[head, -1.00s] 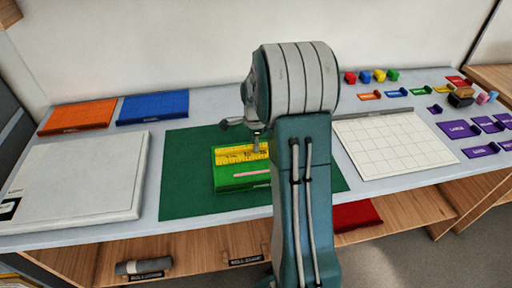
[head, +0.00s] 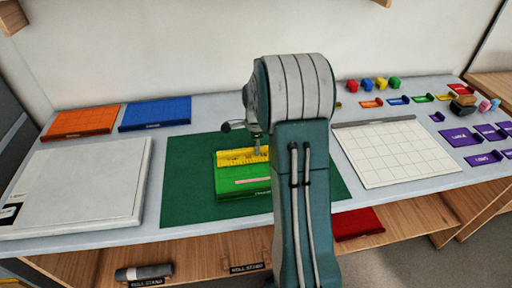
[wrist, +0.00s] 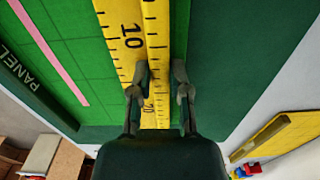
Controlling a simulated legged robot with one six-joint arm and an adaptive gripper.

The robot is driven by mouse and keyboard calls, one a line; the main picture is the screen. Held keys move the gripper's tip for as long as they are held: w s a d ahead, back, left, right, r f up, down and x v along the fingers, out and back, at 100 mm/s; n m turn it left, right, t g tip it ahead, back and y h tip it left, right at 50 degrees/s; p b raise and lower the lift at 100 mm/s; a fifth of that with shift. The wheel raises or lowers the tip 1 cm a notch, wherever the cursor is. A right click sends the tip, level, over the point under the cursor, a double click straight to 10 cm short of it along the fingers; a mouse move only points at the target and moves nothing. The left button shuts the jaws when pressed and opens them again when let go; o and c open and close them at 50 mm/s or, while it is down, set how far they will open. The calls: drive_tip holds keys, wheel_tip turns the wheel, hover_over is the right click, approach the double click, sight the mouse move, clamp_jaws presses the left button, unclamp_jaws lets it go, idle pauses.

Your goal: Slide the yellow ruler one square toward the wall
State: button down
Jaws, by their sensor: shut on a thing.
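The yellow ruler (head: 236,157) lies along the wall-side edge of a green gridded panel (head: 240,188). A thin pink strip (head: 253,180) lies on the panel, nearer the front than the ruler and apart from it. In the wrist view the ruler (wrist: 156,35) shows black marks and a 10, with bare green squares between it and the pink strip (wrist: 50,55). My gripper (wrist: 160,78) is shut on the ruler's raised strip, one finger on each side. In the head view my gripper (head: 257,150) is at the ruler's right part, and my arm hides what is right of it.
The panel sits on a dark green mat (head: 180,200), with free mat on the wall side. A white board (head: 85,185) is at left, below orange (head: 80,121) and blue (head: 154,110) trays. A white grid board (head: 395,150) is at right.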

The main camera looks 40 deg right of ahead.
drive_tip(key=c, duration=0.5)
unclamp_jaws()
drive_tip(key=shift+f, duration=0.15)
wheel_tip(320, 180, up, 12)
drive_tip(key=shift+w, duration=0.1)
drive_tip(key=s+a+r+n+t, duration=0.1)
drive_tip(key=s+a+r+n, duration=0.35)
drive_tip(key=a, duration=0.25)
drive_tip(key=s+a+r+n+t, duration=0.2)
drive_tip(key=s+a+r+n, duration=0.2)
drive_tip(key=a+n, duration=0.25)
drive_tip(key=s+a+f+n+t, duration=0.1)
drive_tip(key=s+a+n+t, duration=0.1)
drive_tip(key=s+a+n, duration=0.7)
drive_tip(key=s+n, duration=0.3)
drive_tip(key=s, duration=0.2)
drive_tip(key=shift+a+f+t, duration=0.2)
drive_tip(key=shift+a+t, duration=0.1)
drive_tip(key=shift+a, duration=0.1)
